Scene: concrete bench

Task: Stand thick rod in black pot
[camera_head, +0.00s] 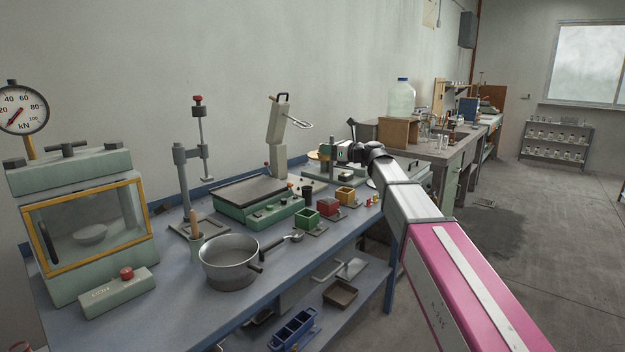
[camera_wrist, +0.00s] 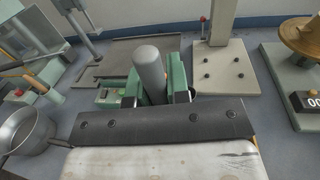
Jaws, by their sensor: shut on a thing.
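The thick rod (camera_wrist: 149,68) is a smooth grey cylinder with a rounded end in the wrist view. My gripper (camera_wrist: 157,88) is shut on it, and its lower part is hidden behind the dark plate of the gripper. In the head view my gripper (camera_head: 345,151) is above the far end of the bench, small and partly hidden by my arm. A small dark cylinder (camera_head: 307,189), which looks like the black pot, stands on the bench left of and below my gripper. I cannot see into it.
A saucepan (camera_head: 229,268) stands at the front of the blue bench (camera_head: 185,312). Green (camera_head: 307,220), red (camera_head: 328,208) and yellow (camera_head: 346,196) boxes line its right side. A green device (camera_head: 260,215) and a tall stand (camera_head: 187,190) are behind.

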